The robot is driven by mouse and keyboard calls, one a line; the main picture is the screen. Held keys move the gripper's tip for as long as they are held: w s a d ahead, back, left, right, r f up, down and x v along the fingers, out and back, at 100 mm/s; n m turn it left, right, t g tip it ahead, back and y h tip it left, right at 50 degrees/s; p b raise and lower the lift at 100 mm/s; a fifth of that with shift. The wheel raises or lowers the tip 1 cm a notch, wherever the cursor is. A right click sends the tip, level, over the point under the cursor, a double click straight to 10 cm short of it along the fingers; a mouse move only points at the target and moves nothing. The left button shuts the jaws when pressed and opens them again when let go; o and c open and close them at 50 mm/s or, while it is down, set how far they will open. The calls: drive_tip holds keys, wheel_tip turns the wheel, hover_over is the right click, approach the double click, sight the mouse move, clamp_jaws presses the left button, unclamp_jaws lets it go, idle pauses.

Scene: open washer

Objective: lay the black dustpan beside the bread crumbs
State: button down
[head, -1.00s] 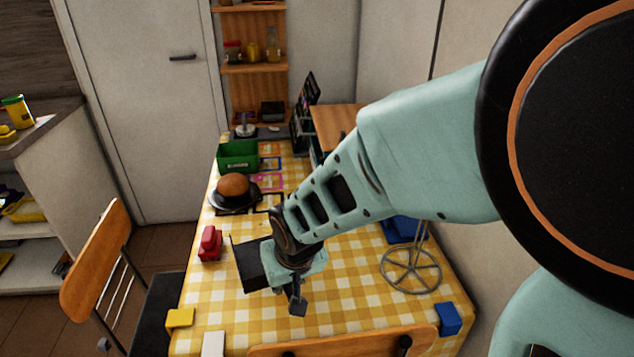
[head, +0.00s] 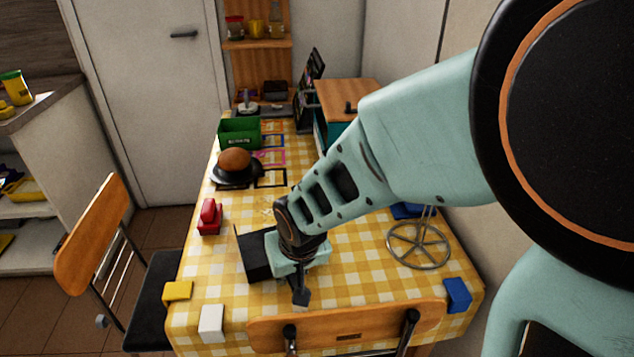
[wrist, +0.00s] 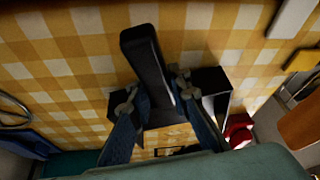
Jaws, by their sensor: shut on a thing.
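The black dustpan (head: 254,256) is in my gripper, low over the near middle of the checked tablecloth. Its handle (head: 301,292) points toward the near edge in the head view, and its pan lies to the left of my wrist. In the wrist view my gripper (wrist: 155,98) is shut on the dustpan's handle (wrist: 146,52), with a finger on each side. I cannot tell whether the dustpan touches the cloth. Faint pale specks that look like the bread crumbs (head: 268,212) lie just beyond the pan; they are too small to make out clearly.
A red object (head: 209,217) stands left of the pan. A bun on a dark plate (head: 237,179) and a green box (head: 239,132) are farther back. A wire stand (head: 418,246) is right. Yellow, white (head: 212,323) and blue blocks sit near the front edge; chairs (head: 348,325) border the table.

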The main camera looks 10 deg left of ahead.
drive_tip(key=shift+f+b, duration=0.4)
drive_tip(key=c, duration=1.7)
unclamp_jaws()
drive_tip(key=shift+r, duration=0.1)
